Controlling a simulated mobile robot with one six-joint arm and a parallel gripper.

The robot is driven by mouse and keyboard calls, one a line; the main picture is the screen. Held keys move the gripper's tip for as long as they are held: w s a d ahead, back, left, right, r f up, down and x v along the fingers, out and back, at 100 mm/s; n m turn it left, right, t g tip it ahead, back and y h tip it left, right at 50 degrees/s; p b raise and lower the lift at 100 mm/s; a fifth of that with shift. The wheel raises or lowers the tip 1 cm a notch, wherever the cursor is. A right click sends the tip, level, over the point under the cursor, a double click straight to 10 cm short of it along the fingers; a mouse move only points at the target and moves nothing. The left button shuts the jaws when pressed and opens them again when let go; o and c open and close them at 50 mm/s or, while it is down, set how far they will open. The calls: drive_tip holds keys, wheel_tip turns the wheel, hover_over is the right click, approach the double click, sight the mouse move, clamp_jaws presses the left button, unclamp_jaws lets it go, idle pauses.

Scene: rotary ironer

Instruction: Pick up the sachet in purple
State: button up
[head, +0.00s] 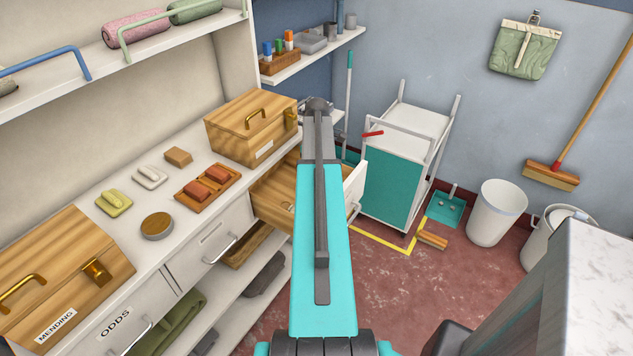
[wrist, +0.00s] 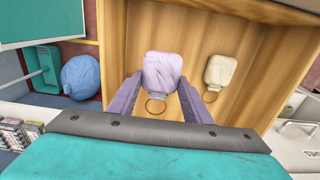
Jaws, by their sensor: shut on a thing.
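The purple sachet (wrist: 163,68) is a small puffy pouch with a ring at its near end. In the wrist view it sits between the two fingers of my gripper (wrist: 159,82), which is shut on it. A cream sachet (wrist: 219,70) with a similar ring lies to its right, apart from the fingers. Both show against the inside of an open wooden drawer (wrist: 258,40). I cannot tell whether the purple sachet touches the drawer floor. In the head view my arm hides the gripper and the sachets; part of the open drawer (head: 272,205) shows.
A wooden box (head: 235,140) stands on the counter above the drawer. A white and teal trolley (head: 392,185) is just beyond it. Soap bars and a wooden tray (head: 190,200) lie on the counter. A white bin (head: 497,215) and a dustpan (head: 445,209) stand on the floor.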

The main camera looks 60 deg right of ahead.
drive_tip(key=shift+r, duration=1.7)
